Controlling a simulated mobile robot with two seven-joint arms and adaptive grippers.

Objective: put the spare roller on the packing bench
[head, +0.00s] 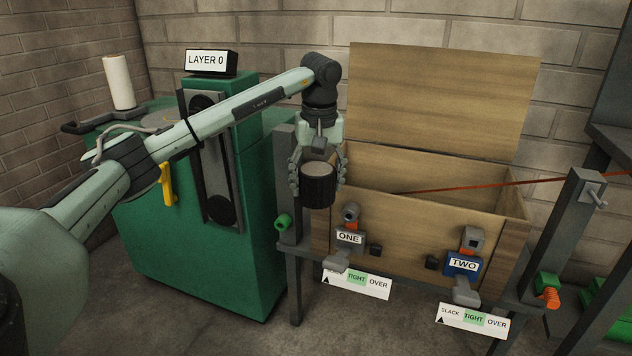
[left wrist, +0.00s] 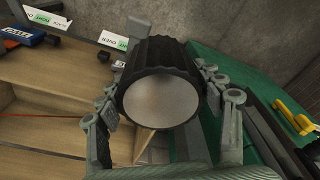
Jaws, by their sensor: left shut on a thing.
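The spare roller (head: 319,192), a dark ribbed cylinder with a pale end face, hangs in my left gripper (head: 317,178) in the head view. The fingers are shut on its sides. In the left wrist view the roller (left wrist: 160,98) sits between the two fingers, its pale round end facing the camera. It is held in the air at the front left of an open wooden box, near its left end. I cannot tell whether the grey-legged stand (head: 293,283) under the box is the packing bench. My right gripper is out of view.
The wooden box (head: 425,247) has its lid raised, clamps marked ONE and TWO on its front, and an orange strap across it. A green machine (head: 205,262) with a LAYER 0 sign and yellow handle stands left. A white roll (head: 118,82) stands behind.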

